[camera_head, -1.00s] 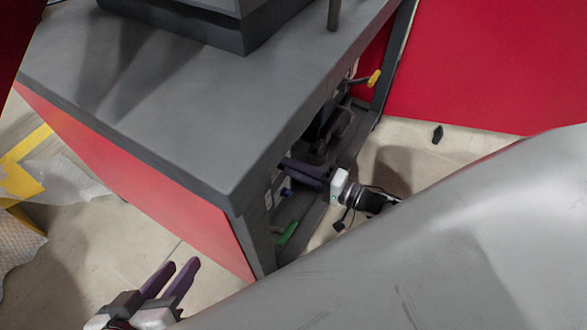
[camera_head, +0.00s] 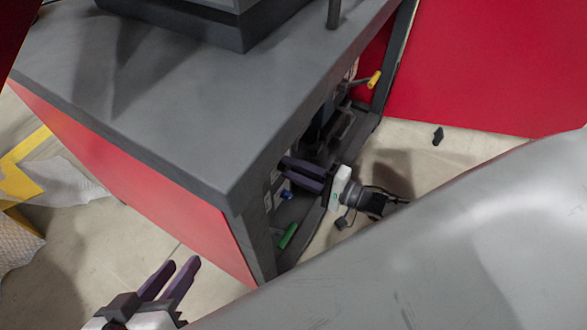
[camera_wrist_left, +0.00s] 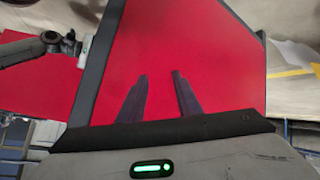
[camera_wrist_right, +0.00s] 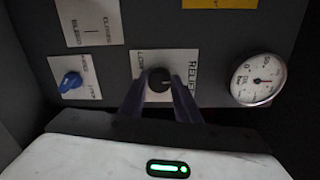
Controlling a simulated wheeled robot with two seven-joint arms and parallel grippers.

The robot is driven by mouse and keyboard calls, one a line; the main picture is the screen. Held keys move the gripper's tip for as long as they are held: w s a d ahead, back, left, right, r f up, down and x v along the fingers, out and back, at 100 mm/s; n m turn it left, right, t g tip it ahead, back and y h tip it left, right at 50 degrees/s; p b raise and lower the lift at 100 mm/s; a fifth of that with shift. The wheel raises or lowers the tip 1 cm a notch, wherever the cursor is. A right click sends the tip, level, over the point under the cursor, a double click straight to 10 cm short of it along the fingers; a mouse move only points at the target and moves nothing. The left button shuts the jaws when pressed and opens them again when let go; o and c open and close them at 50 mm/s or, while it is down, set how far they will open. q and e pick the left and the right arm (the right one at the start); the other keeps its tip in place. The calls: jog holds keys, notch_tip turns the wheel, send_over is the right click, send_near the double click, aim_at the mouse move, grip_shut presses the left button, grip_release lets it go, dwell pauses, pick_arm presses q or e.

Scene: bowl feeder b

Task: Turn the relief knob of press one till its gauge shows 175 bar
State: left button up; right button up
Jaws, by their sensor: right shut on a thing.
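The relief knob (camera_wrist_right: 159,80) is a small round black knob on a white plate lettered RELIEF, in the right wrist view. My right gripper (camera_wrist_right: 157,82) is shut on it, with one dark finger on each side. In the head view my right gripper (camera_head: 284,170) reaches into the open side of the grey and red press (camera_head: 150,120). The gauge (camera_wrist_right: 257,80) is a round white dial right of the knob; its needle shows, but the exact reading is too small to tell. My left gripper (camera_head: 182,271) is open and empty beside the press's red panel.
A blue handle (camera_wrist_right: 71,81) sits on a plate left of the knob, with another white plate (camera_wrist_right: 91,22) above. In the head view a green handle (camera_head: 288,236) lies below my right gripper and a yellow-tipped lever (camera_head: 374,79) stands further back. A red panel (camera_head: 480,70) stands behind.

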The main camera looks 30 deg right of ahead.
jog(key=o, duration=1)
jog(key=shift+o, duration=0.2)
jog(key=shift+s, duration=0.1)
jog(key=shift+s+d, duration=0.2)
jog(key=shift+s, duration=0.05)
pick_arm(q)
jog(key=shift+s+a+f+g+y+p, duration=0.2)
jog(key=shift+a+f+g+y+p, duration=0.25)
jog(key=shift+a+f+p, duration=0.5)
pick_arm(e)
jog(key=v, duration=0.9)
jog(key=shift+s+d, duration=0.2)
jog(key=shift+s, duration=0.1)
pick_arm(q)
jog(key=shift+d, duration=0.2)
